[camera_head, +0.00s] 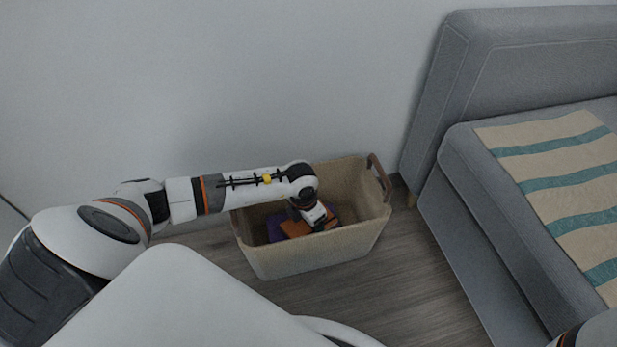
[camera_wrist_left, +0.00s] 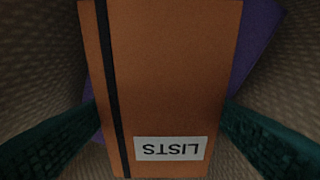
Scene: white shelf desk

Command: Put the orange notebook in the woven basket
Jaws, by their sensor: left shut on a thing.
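The woven basket (camera_head: 318,251) is beige and stands on the floor against the wall in the head view. My left gripper (camera_head: 318,226) reaches down inside it. The gripper is shut on the orange notebook (camera_head: 292,227), which is inside the basket walls. In the left wrist view the orange notebook (camera_wrist_left: 165,75) fills the middle, with a black elastic band and a white label reading "LISTS". The dark green fingers show on both sides of it. I cannot tell whether the notebook touches what lies below. At the head view's lower right corner only a bit of my right arm shows; its gripper is not in view.
A purple item (camera_head: 275,229) lies in the basket under or behind the notebook and also shows in the left wrist view (camera_wrist_left: 262,35). A grey sofa (camera_head: 470,190) with a striped blanket (camera_head: 560,165) stands to the right. Wooden floor (camera_head: 410,275) is clear between basket and sofa.

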